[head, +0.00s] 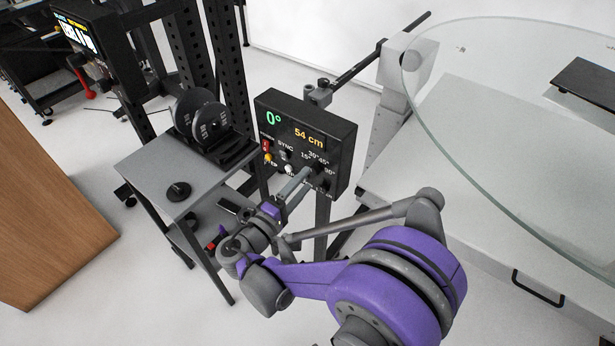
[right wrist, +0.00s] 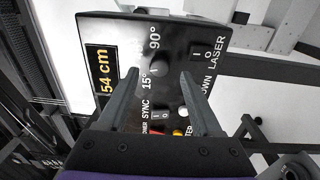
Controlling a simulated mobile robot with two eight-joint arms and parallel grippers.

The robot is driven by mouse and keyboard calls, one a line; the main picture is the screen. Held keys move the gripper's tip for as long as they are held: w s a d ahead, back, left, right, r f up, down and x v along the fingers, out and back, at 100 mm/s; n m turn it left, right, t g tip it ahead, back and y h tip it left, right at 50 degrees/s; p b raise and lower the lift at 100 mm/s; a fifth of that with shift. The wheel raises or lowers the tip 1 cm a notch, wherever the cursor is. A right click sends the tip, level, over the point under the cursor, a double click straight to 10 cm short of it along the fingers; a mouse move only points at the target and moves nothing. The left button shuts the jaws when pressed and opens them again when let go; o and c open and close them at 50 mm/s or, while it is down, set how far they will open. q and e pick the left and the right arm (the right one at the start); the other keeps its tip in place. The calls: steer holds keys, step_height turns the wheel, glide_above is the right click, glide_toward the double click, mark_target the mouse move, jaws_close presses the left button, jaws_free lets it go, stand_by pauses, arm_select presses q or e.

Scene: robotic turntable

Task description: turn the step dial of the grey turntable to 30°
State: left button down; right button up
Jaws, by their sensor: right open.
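The turntable's black control panel (head: 340,152) stands on a post and shows a green 0° and an amber 54 cm. In the right wrist view the panel (right wrist: 190,20) fills the upper middle, and the black step dial (right wrist: 157,63) sits on it beside the 15° and 90° marks. My right gripper (head: 308,172) reaches to the panel's face in the head view and largely hides the dial there. In the right wrist view the gripper (right wrist: 160,77) is open, with one finger on each side of the dial. I cannot tell whether the fingers touch it. My left gripper is not in view.
A LASER switch (right wrist: 202,53) is to the right. The glass disc (head: 480,125) is right of the panel. A grey side table (head: 165,160) stands left.

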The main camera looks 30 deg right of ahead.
steer(key=v, duration=0.8)
steer(key=shift+p, duration=0.35)
